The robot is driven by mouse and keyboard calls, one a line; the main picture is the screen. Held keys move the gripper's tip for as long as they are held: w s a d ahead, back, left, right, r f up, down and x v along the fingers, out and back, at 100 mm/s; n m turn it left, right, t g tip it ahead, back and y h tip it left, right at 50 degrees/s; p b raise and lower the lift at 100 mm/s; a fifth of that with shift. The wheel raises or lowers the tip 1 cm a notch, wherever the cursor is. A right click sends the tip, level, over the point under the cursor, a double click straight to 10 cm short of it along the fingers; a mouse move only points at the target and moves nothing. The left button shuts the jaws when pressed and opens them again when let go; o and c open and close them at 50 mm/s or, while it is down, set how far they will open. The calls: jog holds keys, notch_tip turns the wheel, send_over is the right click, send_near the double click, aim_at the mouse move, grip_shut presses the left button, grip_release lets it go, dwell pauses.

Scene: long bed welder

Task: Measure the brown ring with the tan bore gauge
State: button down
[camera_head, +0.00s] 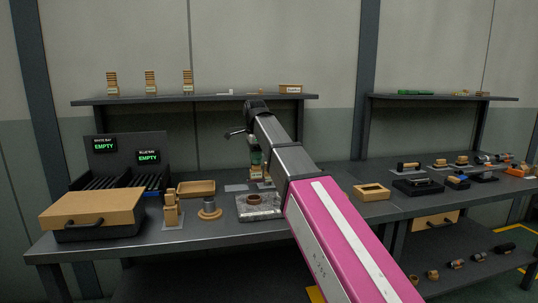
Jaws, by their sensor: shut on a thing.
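The brown ring (253,198) lies on a grey metal plate (244,211) near the front of the bench, left of my arm. My gripper (256,163) points down above and slightly behind the ring, partly hidden by my arm. It is shut on a small tan piece, which looks like the tan bore gauge (257,173). The gauge appears upright and above the ring's level. Whether its lower end touches anything is too small to tell.
Left of the plate stand a round spool-like piece (209,209), a tan block stand (171,209) and a tan tray (197,188). A tan-lidded case (92,210) sits at the far left. A tan box (371,192) is right of my arm. A shelf (210,98) runs above.

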aim_at(253, 169)
jog(key=shift+s+a+f, duration=0.15)
jog(key=shift+a, duration=0.35)
jog(key=shift+f, duration=2.4)
jog(key=shift+f, duration=0.6)
jog(key=shift+r, duration=0.1)
dwell(0.6)
jog(key=shift+r, duration=3.45)
